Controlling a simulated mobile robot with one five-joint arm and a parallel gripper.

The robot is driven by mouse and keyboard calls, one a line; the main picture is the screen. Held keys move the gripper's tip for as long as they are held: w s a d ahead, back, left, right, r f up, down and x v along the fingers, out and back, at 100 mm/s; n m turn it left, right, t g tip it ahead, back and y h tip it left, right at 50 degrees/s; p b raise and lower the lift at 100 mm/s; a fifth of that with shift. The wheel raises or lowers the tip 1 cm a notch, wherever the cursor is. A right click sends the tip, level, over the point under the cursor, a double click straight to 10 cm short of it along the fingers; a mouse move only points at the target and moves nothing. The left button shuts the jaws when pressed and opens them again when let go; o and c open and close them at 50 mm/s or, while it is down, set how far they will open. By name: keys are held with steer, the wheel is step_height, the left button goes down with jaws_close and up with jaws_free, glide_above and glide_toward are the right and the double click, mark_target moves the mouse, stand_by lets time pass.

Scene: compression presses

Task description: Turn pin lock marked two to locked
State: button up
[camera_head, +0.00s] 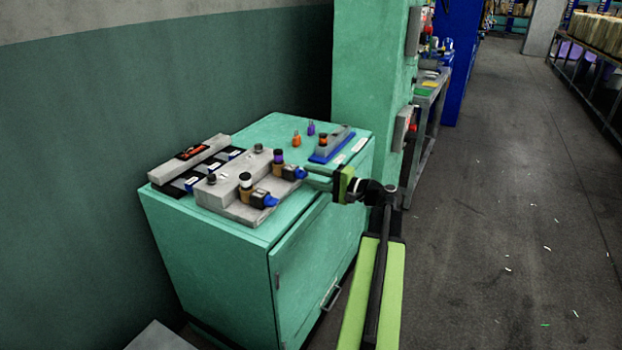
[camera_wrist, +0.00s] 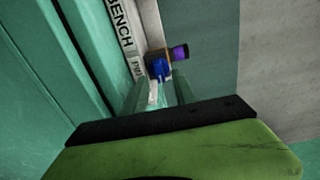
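Two pin locks with blue knobs stand on a grey fixture on the bench. The number marks are not readable, so I cannot tell which is two. My gripper (camera_head: 309,178) is at the far lock, its fingers pointing at the blue knob. In the wrist view, the blue knob (camera_wrist: 159,68) lies just beyond the fingertips of my gripper (camera_wrist: 160,88), which are apart with nothing visibly held. Contact with the knob is unclear.
The fixture (camera_head: 222,196) stands on a green cabinet (camera_head: 215,262). A grey block on a blue base (camera_head: 330,145) and small orange (camera_head: 297,138) and purple (camera_head: 311,128) pegs sit behind. A green column (camera_head: 370,80) rises at the back. Open floor (camera_head: 500,220) lies right.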

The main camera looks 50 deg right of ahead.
steer(key=shift+s, duration=0.1)
steer(key=v, duration=1.7)
steer(key=shift+s, duration=0.15)
